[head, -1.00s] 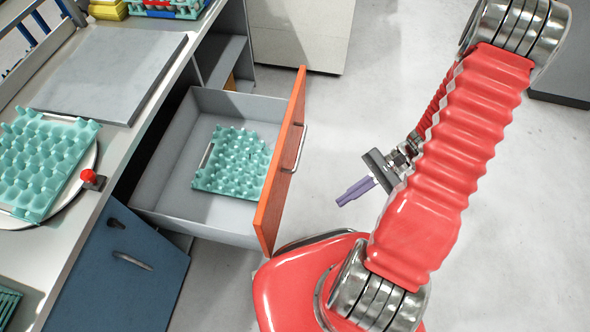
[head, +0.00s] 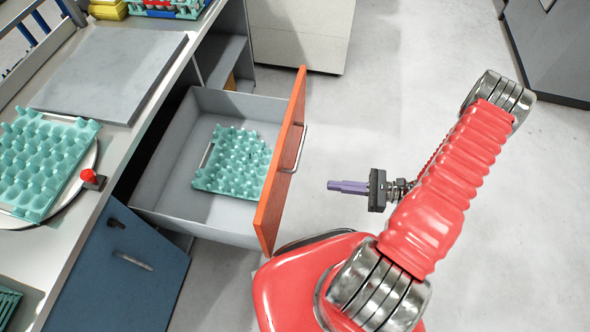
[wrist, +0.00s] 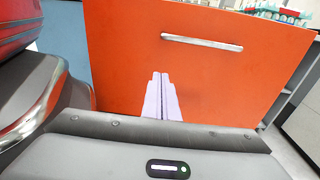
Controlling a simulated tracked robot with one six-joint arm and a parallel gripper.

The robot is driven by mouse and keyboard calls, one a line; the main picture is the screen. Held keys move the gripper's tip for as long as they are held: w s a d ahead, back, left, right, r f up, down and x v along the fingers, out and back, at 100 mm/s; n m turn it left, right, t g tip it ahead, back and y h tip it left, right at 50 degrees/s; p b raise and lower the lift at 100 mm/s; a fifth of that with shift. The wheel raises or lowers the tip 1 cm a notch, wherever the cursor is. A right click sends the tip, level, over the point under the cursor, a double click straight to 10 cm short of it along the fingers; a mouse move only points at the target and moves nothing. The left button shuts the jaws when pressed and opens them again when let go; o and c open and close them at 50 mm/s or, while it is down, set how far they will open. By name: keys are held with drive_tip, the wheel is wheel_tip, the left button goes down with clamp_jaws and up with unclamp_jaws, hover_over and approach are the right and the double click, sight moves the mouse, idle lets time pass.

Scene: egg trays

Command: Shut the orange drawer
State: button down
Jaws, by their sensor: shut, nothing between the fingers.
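The orange drawer (head: 275,178) stands pulled out from the bench, its grey box showing and a teal egg tray (head: 233,187) lying inside. Its orange front carries a metal handle (head: 299,149). My gripper (head: 330,186) is shut and empty, to the right of the drawer front, with a gap between them in the head view. Its purple fingers point left toward the front. In the wrist view the orange front (wrist: 200,85) fills much of the picture, with the handle (wrist: 202,42) above the shut fingertips (wrist: 160,75).
The bench top (head: 120,130) holds a grey plate (head: 115,72), another teal egg tray (head: 45,160) and a red button (head: 89,177). A blue cabinet door (head: 125,265) is below. Clear floor lies right of the drawer.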

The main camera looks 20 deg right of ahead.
sight(295, 171)
drive_tip(key=shift+w+d+r+t, duration=0.5)
drive_tip(key=shift+w+r+t, duration=0.1)
drive_tip(key=shift+w+r, duration=0.15)
drive_tip(key=shift+a, duration=0.1)
drive_tip(key=x, duration=1.4)
drive_tip(key=shift+w, duration=0.15)
